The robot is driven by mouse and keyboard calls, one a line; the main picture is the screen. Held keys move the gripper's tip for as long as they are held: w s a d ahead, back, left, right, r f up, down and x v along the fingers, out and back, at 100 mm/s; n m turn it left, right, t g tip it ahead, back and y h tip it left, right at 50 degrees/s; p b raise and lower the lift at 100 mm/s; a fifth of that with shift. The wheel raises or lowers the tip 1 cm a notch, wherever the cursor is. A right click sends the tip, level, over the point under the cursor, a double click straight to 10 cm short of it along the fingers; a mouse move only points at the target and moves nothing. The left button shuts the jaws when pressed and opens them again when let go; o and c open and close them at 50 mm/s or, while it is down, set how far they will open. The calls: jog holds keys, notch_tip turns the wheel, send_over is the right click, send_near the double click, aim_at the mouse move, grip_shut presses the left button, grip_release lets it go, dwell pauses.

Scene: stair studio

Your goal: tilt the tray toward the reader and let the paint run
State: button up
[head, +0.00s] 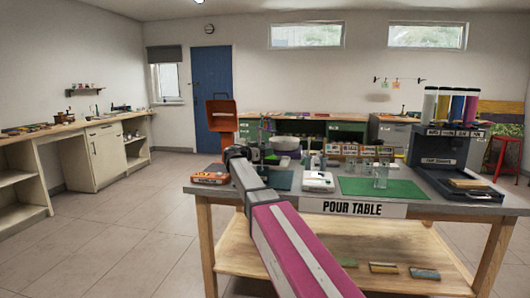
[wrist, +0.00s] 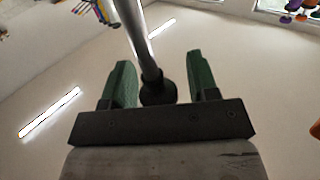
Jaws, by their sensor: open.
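I cannot surely pick out the tray; a flat wooden-topped piece (head: 468,184) lies at the dispenser's foot. My gripper (head: 238,153) is over the table's left part, small and dark in the head view. In the wrist view its green fingers (wrist: 160,62) are spread apart. A grey rod (wrist: 145,45) with a black collar shows between them; I cannot tell whether they touch it.
The floor at left is clear.

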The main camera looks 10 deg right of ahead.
grip_shut()
jog(key=shift+s+d+f+m+y, duration=0.15)
jog(key=shift+s+d+m+y, duration=0.05)
jog(key=shift+d+m+y, duration=0.3)
jog(key=shift+s+d+f+m+y, duration=0.15)
jog(key=shift+d+m+y, duration=0.25)
jog(key=shift+d, duration=0.1)
grip_release()
jog(key=v, duration=1)
jog(key=shift+a+r, duration=0.25)
jog(key=shift+a, duration=0.15)
jog(key=shift+s+a, duration=0.1)
